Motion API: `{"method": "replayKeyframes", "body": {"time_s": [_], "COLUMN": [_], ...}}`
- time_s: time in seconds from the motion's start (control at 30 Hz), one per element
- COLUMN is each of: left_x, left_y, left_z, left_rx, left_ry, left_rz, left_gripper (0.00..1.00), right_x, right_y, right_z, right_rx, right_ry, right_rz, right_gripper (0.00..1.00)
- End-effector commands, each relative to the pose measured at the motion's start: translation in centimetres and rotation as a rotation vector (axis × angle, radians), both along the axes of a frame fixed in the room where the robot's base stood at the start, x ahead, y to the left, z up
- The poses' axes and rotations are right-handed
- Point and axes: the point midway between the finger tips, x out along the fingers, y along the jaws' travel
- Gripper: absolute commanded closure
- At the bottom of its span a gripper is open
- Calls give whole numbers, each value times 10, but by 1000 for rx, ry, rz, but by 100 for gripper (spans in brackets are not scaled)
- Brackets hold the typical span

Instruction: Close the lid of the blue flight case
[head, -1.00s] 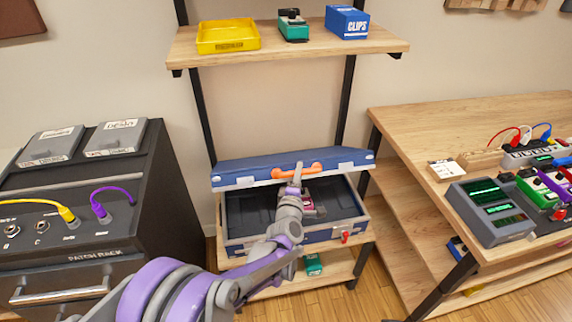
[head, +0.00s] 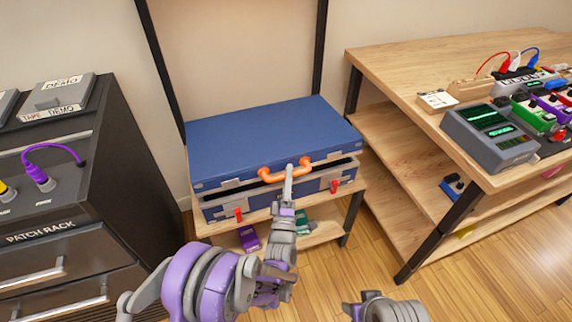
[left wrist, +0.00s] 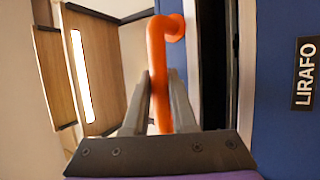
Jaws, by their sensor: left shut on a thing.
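The blue flight case (head: 270,150) sits on a wooden shelf. Its lid is nearly down, with a narrow dark gap along the front edge above the lower body. The orange handle (head: 285,170) is on the front of the lid. My left gripper (head: 289,172) is at the handle; in the left wrist view its fingers (left wrist: 160,105) are shut around the orange handle (left wrist: 156,60). Two red latches hang on the front of the case, a left one (head: 238,214) and a right one (head: 334,185). Part of my right arm shows at the bottom; its fingertips cannot be made out.
A black patch rack (head: 60,210) stands at left. A wooden table (head: 420,65) with electronic gear stands at right. A purple box (head: 249,238) and a green one lie on the lower shelf. Wooden floor is clear at bottom right.

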Motion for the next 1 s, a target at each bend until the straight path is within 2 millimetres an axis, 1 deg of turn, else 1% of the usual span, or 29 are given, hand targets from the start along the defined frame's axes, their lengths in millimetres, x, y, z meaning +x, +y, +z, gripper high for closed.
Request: {"method": "replayKeyframes", "body": {"time_s": [0.03, 0.1, 0.3, 0.4, 0.63, 0.97, 1.0], "left_x": [4, 4, 5, 5, 4, 3, 3], "left_y": [3, 3, 4, 4, 4, 4, 4], "left_z": [-11, -20, -41, -48, -56, -57, -57], "left_rx": [4, 13, 28, 33, 39, 39, 39], "left_ry": [-16, -43, -98, -115, -131, -130, -130], "left_rz": [6, 7, 7, 6, 3, 3, 3], "left_gripper": [100, 100, 100, 100, 100, 100, 72], "right_x": [1, 1, 1, 1, 1, 1, 1], "right_y": [0, 0, 0, 0, 0, 0, 0], "right_z": [-3, -3, -3, -3, -3, -3, -3], "right_rx": [0, 0, 0, 0, 0, 0, 0], "right_ry": [-1, -1, -1, -1, -1, -1, -1], "right_rz": [0, 0, 0, 0, 0, 0, 0], "right_gripper": [45, 45, 45, 45, 45, 45, 45]}}
